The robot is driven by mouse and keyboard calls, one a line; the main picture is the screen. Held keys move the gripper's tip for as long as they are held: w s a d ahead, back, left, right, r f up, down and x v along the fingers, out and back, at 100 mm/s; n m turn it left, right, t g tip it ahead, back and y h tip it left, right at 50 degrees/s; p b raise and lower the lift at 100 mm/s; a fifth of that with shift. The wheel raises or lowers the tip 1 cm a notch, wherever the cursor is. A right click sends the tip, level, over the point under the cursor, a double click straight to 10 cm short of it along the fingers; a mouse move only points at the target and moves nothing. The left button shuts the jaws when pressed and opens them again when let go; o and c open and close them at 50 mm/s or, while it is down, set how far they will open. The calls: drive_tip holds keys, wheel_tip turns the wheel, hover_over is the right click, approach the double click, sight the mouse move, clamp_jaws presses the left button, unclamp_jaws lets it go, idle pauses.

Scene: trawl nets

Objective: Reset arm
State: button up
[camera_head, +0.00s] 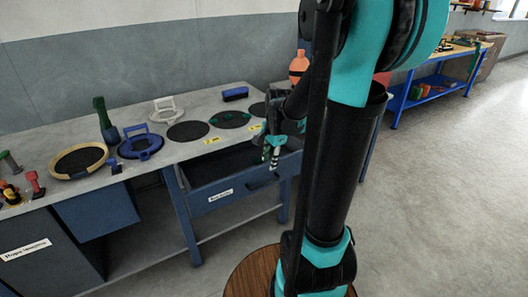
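My gripper (270,160) shows near the middle of the view, pointing down, with teal fingers and black-and-white striped tips. It appears over or just in front of the open blue drawer (249,181) under the grey workbench (221,99). My black and teal arm fills the right middle of the view and hides part of the bench's right end. The fingers are small and seen at an angle, so their gap is unclear. I see nothing held between them.
Open floor lies right.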

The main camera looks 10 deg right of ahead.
drive_tip(key=s+f+n+t, duration=0.1)
drive_tip(key=s+f+n, duration=0.1)
drive_tip(key=s+n, duration=0.5)
drive_tip(key=s+f+n+t, duration=0.1)
drive_tip(key=s+f+n, duration=0.2)
drive_tip(key=s+n, duration=0.4)
drive_tip(key=shift+s+a+h, duration=0.3)
drive_tip(key=shift+s+a, duration=0.15)
